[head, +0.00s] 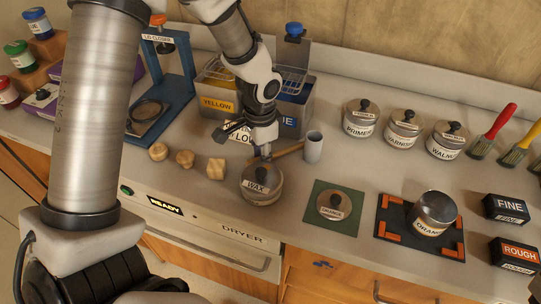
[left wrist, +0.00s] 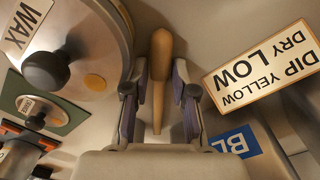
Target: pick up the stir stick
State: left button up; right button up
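The stir stick (head: 289,152) is a light wooden stick between the wax can (head: 262,186) and a small grey cup (head: 313,147). In the left wrist view the stick (left wrist: 160,75) lies lengthwise between my fingers, its thick rounded end toward the top. My left gripper (head: 262,154) is low over the counter at the stick; it also shows in the left wrist view (left wrist: 159,95). Its fingers are apart, with a visible gap on each side of the stick. The gripper hides part of the stick in the head view. My right gripper is not in view.
The wax can (left wrist: 75,45) stands close beside the fingers. A card (left wrist: 262,68) reading DIP YELLOW DRY LOW is on the other side. Yellow (head: 217,98) and blue (head: 296,103) vats stand behind. Wooden knobs (head: 186,159) sit left; a green mat (head: 316,222) lies right.

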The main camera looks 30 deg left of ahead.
pick_arm(q)
grip_shut()
